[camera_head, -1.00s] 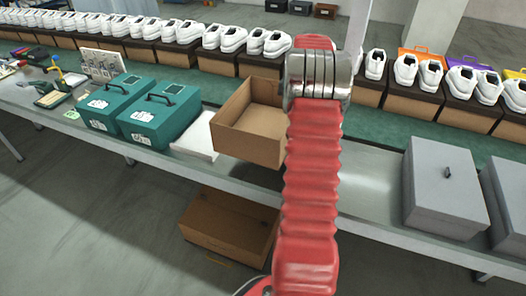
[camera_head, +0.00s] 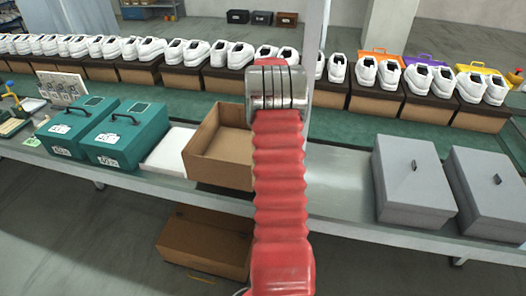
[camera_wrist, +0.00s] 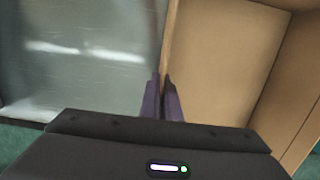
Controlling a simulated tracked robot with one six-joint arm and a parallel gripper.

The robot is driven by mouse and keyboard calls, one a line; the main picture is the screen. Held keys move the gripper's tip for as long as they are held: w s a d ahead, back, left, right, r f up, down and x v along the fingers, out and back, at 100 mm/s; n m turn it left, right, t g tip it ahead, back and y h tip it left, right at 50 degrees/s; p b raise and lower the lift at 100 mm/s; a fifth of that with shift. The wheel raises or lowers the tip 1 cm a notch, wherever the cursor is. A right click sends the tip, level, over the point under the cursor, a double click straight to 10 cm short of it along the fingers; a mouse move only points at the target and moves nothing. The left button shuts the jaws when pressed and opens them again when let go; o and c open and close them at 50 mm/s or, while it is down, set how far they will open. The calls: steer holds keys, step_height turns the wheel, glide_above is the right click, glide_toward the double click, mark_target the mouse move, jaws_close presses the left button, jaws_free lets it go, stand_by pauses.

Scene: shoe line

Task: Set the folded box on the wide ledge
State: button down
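The folded box is an open brown cardboard box (camera_head: 222,160) at the middle of the bench in the head view, right of a white tray. My red arm covers its right side and hides my gripper there. In the wrist view my gripper (camera_wrist: 162,98) has its two dark fingers close together at one wall of the box (camera_wrist: 225,60), with the wall's edge between them. The box interior lies right of the fingers and bare grey metal left of them. The wide ledge seems to be the grey metal front strip of the bench (camera_head: 345,190); whether the box touches it is unclear.
Teal boxes (camera_head: 128,137) and the white tray (camera_head: 168,150) stand left. Grey lidded boxes (camera_head: 412,185) stand right. Shoes on boxes line the back beyond the green belt (camera_head: 350,125). Another brown box (camera_head: 200,245) sits below the bench. Bare ledge shows right of my arm.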

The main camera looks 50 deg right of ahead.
steer(key=shift+f, duration=1.95)
steer(key=c, duration=2)
jaws_free()
steer(key=r, duration=0.4)
steer(key=d+r, duration=0.1)
steer(key=r, duration=0.7)
steer(key=shift+w+d+r, duration=0.1)
steer(key=shift+w+d, duration=0.05)
steer(key=shift+w, duration=0.15)
